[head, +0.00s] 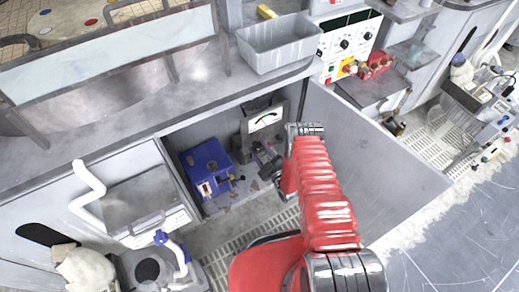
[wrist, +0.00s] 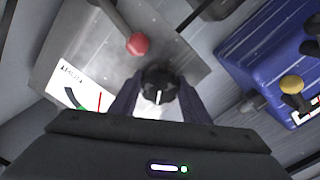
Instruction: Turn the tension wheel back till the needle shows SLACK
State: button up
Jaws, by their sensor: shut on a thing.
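The tension wheel appears to be the black round knob (wrist: 158,88) with a white mark on a grey metal panel. My gripper (wrist: 159,100) is shut on it, with one finger on each side. In the head view my gripper (head: 266,164) reaches into the open cabinet, and the wheel is not clear there. The white gauge (wrist: 72,92) is left of the wheel, with small lettering too blurred to read, a dark green band and a red line like a needle. My gripper hides part of its face. The gauge also shows in the head view (head: 265,121).
A lever with a red ball (wrist: 138,43) stands close beyond the wheel. A blue box (head: 207,160) sits left of my gripper in the cabinet; its yellow knob (wrist: 291,84) shows in the wrist view. The open cabinet door (head: 375,155) stands right of my arm.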

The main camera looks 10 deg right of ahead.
dwell(0.3)
jog(key=o, duration=0.8)
jog(key=shift+c, duration=0.2)
jog(key=v, duration=1.4)
jog(key=shift+w+f, duration=0.1)
